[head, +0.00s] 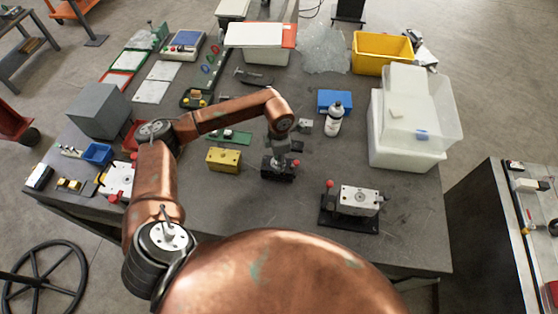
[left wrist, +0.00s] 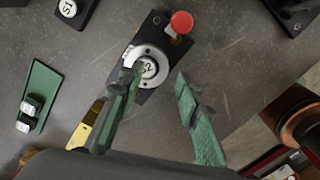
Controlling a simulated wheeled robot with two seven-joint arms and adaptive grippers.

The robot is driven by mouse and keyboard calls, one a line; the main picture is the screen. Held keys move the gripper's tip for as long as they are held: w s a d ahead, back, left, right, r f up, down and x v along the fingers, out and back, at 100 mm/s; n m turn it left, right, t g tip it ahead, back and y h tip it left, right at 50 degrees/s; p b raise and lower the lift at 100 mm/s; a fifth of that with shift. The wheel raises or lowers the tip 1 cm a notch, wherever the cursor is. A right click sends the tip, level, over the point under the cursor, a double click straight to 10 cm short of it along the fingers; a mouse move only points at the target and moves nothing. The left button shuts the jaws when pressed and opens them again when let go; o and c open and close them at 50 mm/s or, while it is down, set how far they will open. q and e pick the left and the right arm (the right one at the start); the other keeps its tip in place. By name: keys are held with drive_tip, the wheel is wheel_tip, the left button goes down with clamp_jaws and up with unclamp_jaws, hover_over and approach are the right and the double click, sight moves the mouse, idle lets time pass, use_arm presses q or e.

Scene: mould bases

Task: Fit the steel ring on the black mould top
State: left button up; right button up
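The black mould (head: 278,172) with a red knob stands mid-table, below my left gripper (head: 284,150) in the head view. In the left wrist view the black mould (left wrist: 152,92) has a round white disc marked S2 on top. The steel ring (left wrist: 136,52) shows as a grey band around that disc; I cannot tell whether it sits fully down. My left gripper (left wrist: 158,76) has two green fingers spread apart. The left fingertip overlaps the ring's edge in the picture, and the right one is clear of it. Contact cannot be told. My right gripper is not in view.
A yellow block (head: 224,159) stands left of the black mould. A pale mould (head: 360,201) on a black base stands to the right. A white bottle (head: 333,120) and a blue box (head: 334,100) are behind. The front table strip is bare.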

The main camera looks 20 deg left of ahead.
use_arm(q)
wheel_tip(320, 180, up, 12)
idle(0.6)
